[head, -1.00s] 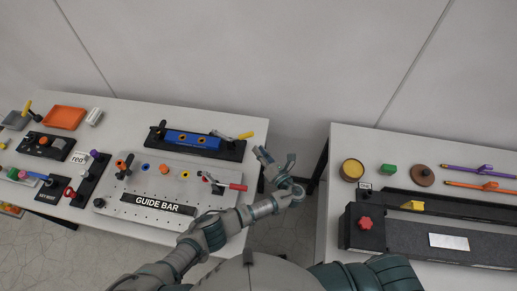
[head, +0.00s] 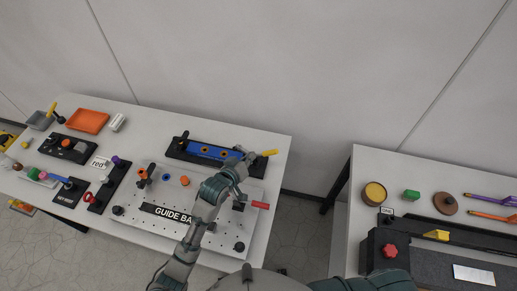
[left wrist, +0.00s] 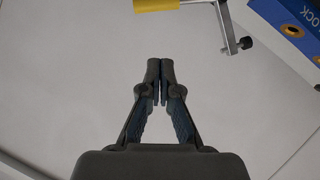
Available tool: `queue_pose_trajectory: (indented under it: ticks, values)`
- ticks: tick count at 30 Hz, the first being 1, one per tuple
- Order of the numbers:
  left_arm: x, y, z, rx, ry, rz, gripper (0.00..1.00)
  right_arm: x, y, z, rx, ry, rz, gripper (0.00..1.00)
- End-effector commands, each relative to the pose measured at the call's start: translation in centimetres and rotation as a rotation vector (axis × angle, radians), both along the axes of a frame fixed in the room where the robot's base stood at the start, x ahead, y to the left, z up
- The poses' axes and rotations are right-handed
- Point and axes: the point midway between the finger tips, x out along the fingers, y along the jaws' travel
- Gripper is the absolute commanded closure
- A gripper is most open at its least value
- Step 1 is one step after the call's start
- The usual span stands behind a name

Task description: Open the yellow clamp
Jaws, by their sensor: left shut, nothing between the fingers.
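The yellow clamp's handle (head: 268,153) lies at the right end of the black base that carries the blue block (head: 206,150). In the left wrist view, the yellow handle (left wrist: 156,4) is cut off by the top edge, and the clamp's metal arm with a dark screw tip (left wrist: 244,43) reaches toward the blue block (left wrist: 290,22). My left gripper (head: 246,158) is just left of the yellow handle in the head view and hides part of the clamp. In the left wrist view, my left gripper's fingers (left wrist: 160,64) are together and empty, apart from the handle.
The GUIDE BAR plate (head: 160,190) with a red-handled clamp (head: 260,205) lies under my left arm. An orange tray (head: 87,121) and a black key-shot board (head: 69,193) are at left. A second table (head: 350,190) stands across a gap at right.

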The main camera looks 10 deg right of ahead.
Motion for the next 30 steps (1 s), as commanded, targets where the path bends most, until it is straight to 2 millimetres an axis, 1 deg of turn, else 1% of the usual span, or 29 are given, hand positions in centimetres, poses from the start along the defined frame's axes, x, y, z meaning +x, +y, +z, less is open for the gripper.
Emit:
queue_pose_trajectory:
  ticks: [1, 3, 8, 11, 21, 22, 25, 30]
  values:
    - [-0.1, 0.4, 0.7, -0.057, 0.015, 0.017, 1.00, 0.0, 0.0, 0.0, 0.000, 0.000, 0.000, 0.60]
    - [-0.1, 0.8, 1.4, -0.115, 0.033, 0.034, 1.00, 0.0, -0.1, 0.0, -0.001, 0.000, 0.000, 0.60]
    - [0.8, 0.5, 1.3, -0.142, 0.041, 0.041, 1.00, 0.0, -0.5, 0.1, -0.006, 0.000, 0.001, 0.60]
    - [2.0, -0.4, 0.8, -0.139, 0.040, 0.041, 1.00, 0.0, -0.8, 0.2, -0.010, 0.000, 0.003, 0.60]
    - [7.3, -4.7, -1.7, -0.135, 0.041, 0.040, 1.00, 0.0, -0.8, 0.6, -0.010, 0.001, 0.002, 0.60]
    - [7.3, -5.0, -2.1, -0.135, 0.043, 0.040, 1.00, 0.0, -0.8, 0.7, -0.010, 0.001, 0.002, 0.60]
    - [6.3, -5.7, -3.4, -0.135, 0.043, 0.040, 1.00, 0.0, -0.5, 1.0, -0.005, 0.001, 0.002, 0.60]
    - [5.7, -6.4, -4.6, -0.135, 0.040, 0.040, 1.00, 0.0, 0.0, 1.2, 0.000, 0.001, 0.000, 0.60]
